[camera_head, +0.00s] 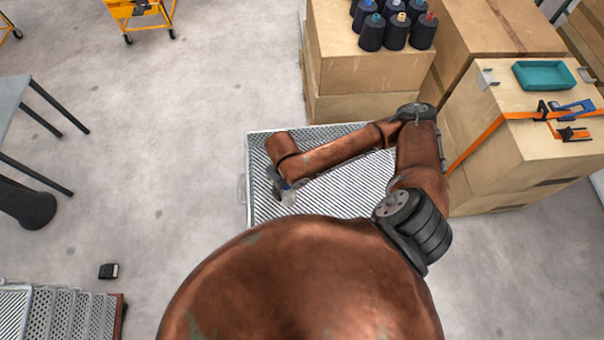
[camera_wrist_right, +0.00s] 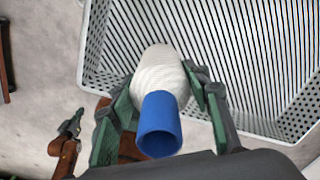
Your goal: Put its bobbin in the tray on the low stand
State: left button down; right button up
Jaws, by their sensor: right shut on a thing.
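My right gripper (camera_wrist_right: 165,95) is shut on a bobbin (camera_wrist_right: 160,72) of whitish yarn with a blue tube end pointing toward the wrist camera. In the head view my right gripper (camera_head: 283,188) hangs over the left part of a grey slatted, perforated crate (camera_head: 340,140); a small pale bit of the bobbin (camera_head: 289,198) shows there. A teal tray (camera_head: 545,75) lies on a cardboard box at the right; I cannot tell whether this is the low stand. In the right wrist view, what seems to be my left gripper (camera_wrist_right: 70,124) shows at the lower left, its fingers unclear.
Dark bobbins (camera_head: 395,25) stand on a cardboard box (camera_head: 365,75) behind the crate. An orange strap (camera_head: 495,125) and clamps (camera_head: 570,115) are on the right box. Stacked grey trays (camera_head: 60,312) stand at the lower left. The floor left of the crate is mostly clear.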

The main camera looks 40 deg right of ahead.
jog(key=w+d+f+b, duration=0.2)
jog(key=w+d+f, duration=0.4)
jog(key=f, duration=0.5)
jog(key=shift+w+d+f, duration=0.15)
jog(key=shift+w+d, duration=0.15)
jog(key=shift+w, duration=0.65)
jog(key=shift+f, duration=0.1)
jog(key=o, duration=1.4)
notch_tip(320, 180, up, 12)
jog(key=shift+r+p, duration=0.1)
jog(key=shift+p, duration=0.8)
